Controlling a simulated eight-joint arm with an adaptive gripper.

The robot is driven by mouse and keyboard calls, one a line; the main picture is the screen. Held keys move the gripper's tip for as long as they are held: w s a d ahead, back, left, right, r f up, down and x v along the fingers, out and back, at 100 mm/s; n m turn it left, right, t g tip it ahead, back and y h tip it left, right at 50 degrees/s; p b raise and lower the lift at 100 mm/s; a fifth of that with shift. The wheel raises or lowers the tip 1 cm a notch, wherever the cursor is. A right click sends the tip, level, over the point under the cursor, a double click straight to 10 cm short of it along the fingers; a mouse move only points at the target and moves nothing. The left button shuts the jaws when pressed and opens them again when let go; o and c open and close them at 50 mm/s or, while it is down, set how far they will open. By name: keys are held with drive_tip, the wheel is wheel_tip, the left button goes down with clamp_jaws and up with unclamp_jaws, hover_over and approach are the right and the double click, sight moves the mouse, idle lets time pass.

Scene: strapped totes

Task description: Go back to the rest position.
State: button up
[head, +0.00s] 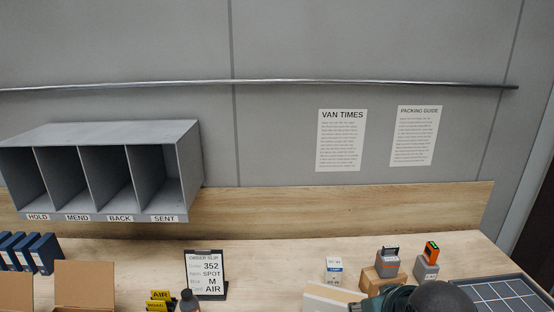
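My gripper is not in view. A dark rounded part with a dark green section, which looks like my arm, shows at the bottom edge right of centre. It hides part of the table there. I cannot see the fingers or whether they hold anything.
The wooden table (270,262) holds an order slip stand (206,274), brown boxes (84,285), blue binders (42,252), a grey device (388,256), a grey-orange device (428,262) and a gridded panel (505,296). A grey pigeonhole shelf (130,132) hangs at left.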

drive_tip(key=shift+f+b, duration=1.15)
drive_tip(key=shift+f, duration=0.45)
